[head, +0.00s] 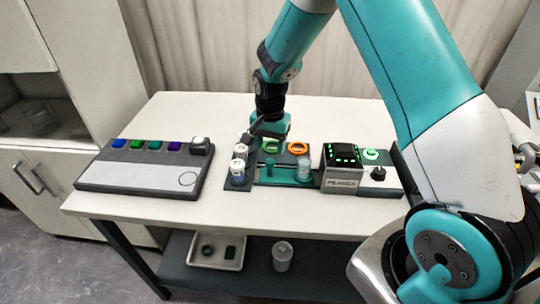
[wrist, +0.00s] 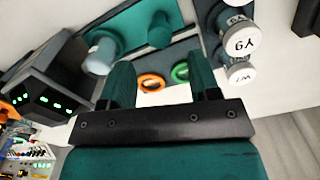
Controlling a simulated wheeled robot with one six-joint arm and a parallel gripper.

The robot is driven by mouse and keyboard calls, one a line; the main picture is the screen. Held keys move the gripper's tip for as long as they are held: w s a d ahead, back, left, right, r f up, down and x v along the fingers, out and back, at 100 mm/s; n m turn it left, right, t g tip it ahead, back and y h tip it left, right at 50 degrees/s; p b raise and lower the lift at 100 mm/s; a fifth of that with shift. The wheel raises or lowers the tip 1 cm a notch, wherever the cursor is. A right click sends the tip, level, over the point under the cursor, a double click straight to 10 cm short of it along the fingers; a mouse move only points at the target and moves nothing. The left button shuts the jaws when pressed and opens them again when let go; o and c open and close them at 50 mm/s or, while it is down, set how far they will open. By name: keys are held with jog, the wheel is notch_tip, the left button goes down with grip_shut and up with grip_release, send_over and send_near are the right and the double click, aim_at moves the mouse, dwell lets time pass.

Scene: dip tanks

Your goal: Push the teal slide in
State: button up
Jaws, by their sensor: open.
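The teal slide (head: 283,181) is a flat teal plate with an upright teal knob (head: 270,164), low between the jar rack and the reader. A pale grey-blue jar (head: 303,170) stands at its right end. In the wrist view the slide (wrist: 133,30), its knob (wrist: 160,30) and the jar (wrist: 100,52) show at the upper left. My gripper (head: 268,139) is above and behind the slide, with the arm partly covering that spot. In the wrist view its teal fingers (wrist: 162,75) are apart with nothing between them, clear of the knob.
A green ring (wrist: 181,72) and an orange ring (wrist: 151,83) lie behind the slide. White-lidded jars (head: 240,165) stand left of it, and the dark reader (head: 342,178) with green lights stands right. A grey panel (head: 140,174) with coloured blocks is farther left. The front table strip is clear.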

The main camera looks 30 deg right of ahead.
aim_at(270, 160)
jog(key=shift+f+p, duration=0.4)
jog(key=shift+f, duration=2.3)
